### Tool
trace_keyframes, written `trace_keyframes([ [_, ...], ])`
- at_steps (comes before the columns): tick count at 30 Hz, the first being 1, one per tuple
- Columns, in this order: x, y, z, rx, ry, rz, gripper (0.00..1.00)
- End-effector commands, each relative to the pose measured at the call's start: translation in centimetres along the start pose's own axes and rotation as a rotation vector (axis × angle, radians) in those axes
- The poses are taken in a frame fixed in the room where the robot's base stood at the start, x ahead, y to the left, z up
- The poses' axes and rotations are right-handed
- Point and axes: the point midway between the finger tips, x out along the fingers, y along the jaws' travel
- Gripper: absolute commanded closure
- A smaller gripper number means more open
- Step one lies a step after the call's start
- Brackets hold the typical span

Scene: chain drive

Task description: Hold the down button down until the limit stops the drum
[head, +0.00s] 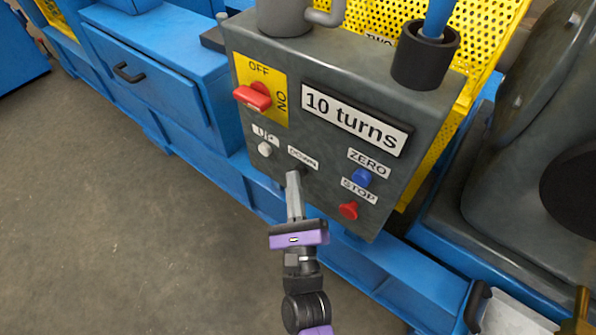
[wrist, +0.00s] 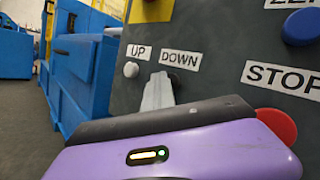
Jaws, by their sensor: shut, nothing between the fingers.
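The grey control box (head: 330,75) fills the middle of the head view. My gripper (head: 292,176) is shut, its fingertips at the box face just under the DOWN label (head: 303,158). The down button itself is hidden behind the fingers, so I cannot tell whether it is pressed in. In the wrist view the shut fingers (wrist: 158,92) reach up below the DOWN label (wrist: 180,60). A sign on the box reads "10 turns" (head: 352,118). The drum cannot be made out with certainty.
The white UP button (head: 265,149) is just left of the fingers. The blue ZERO button (head: 361,176) and red STOP button (head: 348,211) are to the right. A red OFF/ON switch (head: 254,97) sits above. Blue drawers (head: 150,70) stand left; floor there is clear.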

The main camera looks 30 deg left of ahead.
Motion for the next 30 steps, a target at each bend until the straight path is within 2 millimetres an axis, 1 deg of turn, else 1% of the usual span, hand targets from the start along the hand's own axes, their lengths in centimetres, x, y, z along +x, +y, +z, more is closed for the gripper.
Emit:
trace_keyframes([
  [21, 0.01, -0.07, -0.01, 0.0, 0.0, -0.001, 1.0],
  [30, -0.73, 0.48, 0.69, 0.0, 0.0, 0.0, 1.0],
])
